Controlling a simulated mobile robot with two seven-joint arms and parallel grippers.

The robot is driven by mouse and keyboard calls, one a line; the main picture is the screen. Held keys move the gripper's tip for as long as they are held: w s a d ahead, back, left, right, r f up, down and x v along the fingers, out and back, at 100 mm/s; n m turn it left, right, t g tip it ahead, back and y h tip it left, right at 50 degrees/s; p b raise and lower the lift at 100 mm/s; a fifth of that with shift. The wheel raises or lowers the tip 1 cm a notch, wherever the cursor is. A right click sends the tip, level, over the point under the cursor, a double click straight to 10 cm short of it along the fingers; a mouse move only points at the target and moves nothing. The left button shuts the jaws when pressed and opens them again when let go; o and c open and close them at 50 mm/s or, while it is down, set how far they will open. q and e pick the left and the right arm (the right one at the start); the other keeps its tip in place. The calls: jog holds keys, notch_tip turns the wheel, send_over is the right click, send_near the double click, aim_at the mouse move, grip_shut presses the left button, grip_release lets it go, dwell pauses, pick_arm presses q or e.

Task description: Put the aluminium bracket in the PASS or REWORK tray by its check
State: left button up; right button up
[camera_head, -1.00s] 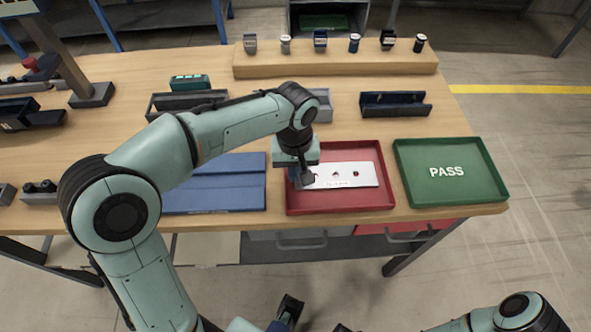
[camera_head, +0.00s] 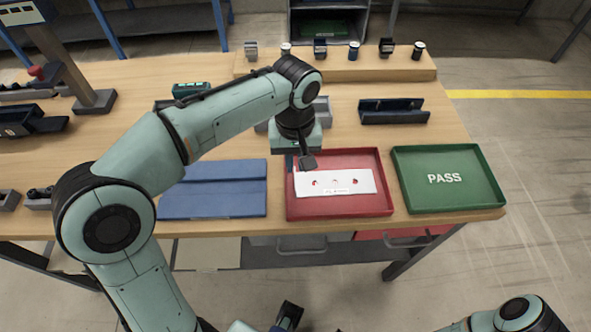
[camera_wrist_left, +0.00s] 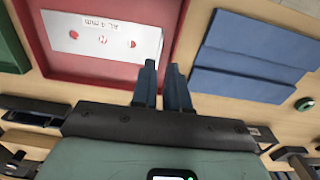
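The aluminium bracket (camera_head: 356,184) is a flat pale plate with a row of round holes and a small printed label. It lies in the red tray (camera_head: 376,208). In the left wrist view the bracket (camera_wrist_left: 82,42) shows its label reading "AL 4 mm", and red shows through its holes. My left gripper (camera_head: 307,163) is above the back left of the red tray, apart from the bracket. In the left wrist view its two dark fingers (camera_wrist_left: 161,86) have an empty gap between them. The green PASS tray (camera_head: 462,200) is empty, to the right. My right gripper cannot be made out.
A blue mat or board (camera_head: 215,200) lies left of the red tray. A dark blue holder (camera_head: 394,115) stands behind the trays. The table's front edge runs just before the trays.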

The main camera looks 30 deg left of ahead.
pick_arm(q)
notch_tip(320, 180, up, 5)
jog(key=shift+p, duration=0.45)
jog(key=shift+f, duration=0.1)
